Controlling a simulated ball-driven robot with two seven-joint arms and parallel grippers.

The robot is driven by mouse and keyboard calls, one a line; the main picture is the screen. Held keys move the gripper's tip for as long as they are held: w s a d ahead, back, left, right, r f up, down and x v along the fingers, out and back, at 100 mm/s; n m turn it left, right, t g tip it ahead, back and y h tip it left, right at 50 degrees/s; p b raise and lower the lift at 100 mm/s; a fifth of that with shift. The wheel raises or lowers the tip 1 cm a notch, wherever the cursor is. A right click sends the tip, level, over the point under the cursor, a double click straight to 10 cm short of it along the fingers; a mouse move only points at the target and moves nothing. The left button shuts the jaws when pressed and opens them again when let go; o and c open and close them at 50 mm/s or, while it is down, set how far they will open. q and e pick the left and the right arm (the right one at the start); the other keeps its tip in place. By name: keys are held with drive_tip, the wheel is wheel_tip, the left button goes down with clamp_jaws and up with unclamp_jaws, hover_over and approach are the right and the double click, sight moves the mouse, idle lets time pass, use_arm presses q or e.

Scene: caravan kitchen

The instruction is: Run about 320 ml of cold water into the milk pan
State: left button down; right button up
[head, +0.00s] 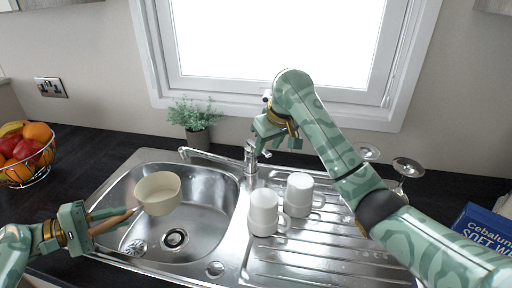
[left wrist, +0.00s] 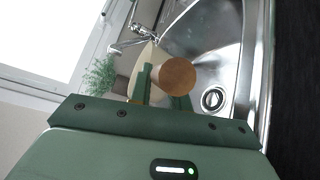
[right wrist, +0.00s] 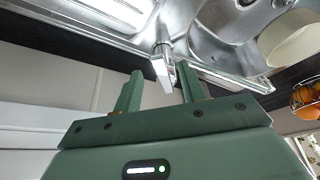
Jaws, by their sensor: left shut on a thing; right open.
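The cream milk pan (head: 158,194) is held upright over the left part of the sink basin (head: 205,215). My left gripper (head: 108,220) is shut on its wooden handle (head: 113,223); the handle's round end (left wrist: 179,75) shows in the left wrist view. The chrome tap (head: 250,158) stands behind the basin with its spout (head: 200,154) reaching left over the basin's back. The pan is in front of and left of the spout's end. My right gripper (head: 268,143) is open at the tap's top; in the right wrist view the tap lever (right wrist: 164,70) lies between its fingers. I cannot make out any water.
Two white mugs (head: 263,212) (head: 299,194) stand upside down on the drainer (head: 320,250). Wine glasses (head: 408,168) are behind my right arm. A potted plant (head: 195,122) stands behind the tap, a fruit bowl (head: 27,155) at far left, a blue box (head: 482,232) at right.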

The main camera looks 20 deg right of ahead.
drive_tip(key=shift+x, duration=0.75)
clamp_jaws()
drive_tip(key=shift+w+a+r+g+h, duration=0.1)
drive_tip(key=shift+w+r+g+h, duration=0.1)
drive_tip(key=shift+w+r+g, duration=0.45)
drive_tip(key=shift+w+a+r+g+h, duration=0.2)
drive_tip(key=shift+r+g, duration=0.6)
drive_tip(key=shift+g, duration=0.35)
unclamp_jaws()
